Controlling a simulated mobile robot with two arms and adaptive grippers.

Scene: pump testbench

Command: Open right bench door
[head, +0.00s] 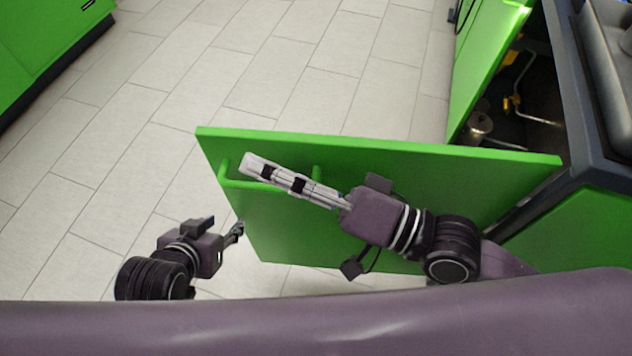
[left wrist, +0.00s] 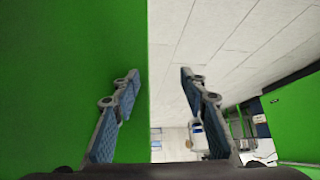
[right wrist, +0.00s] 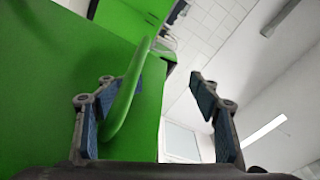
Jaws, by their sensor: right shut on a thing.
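The green bench door (head: 400,215) stands swung out from the bench, its hinge side at the right. Its green bar handle (head: 238,184) sits near the free edge and also shows in the right wrist view (right wrist: 125,100). My right gripper (head: 272,176) is at the handle, which passes between its fingers; the contact itself is partly hidden. My left gripper (head: 238,231) is lower, beside the door's free edge. In the left wrist view (left wrist: 158,82) its fingers are apart and empty, with the door's edge (left wrist: 147,60) showing between them.
The dark-framed bench (head: 580,90) stands at the right, with pipes (head: 520,85) inside its opening. A second green panel (head: 485,60) stands at its far side. A green cabinet (head: 45,45) is at the upper left. The tiled floor (head: 270,70) between them is clear.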

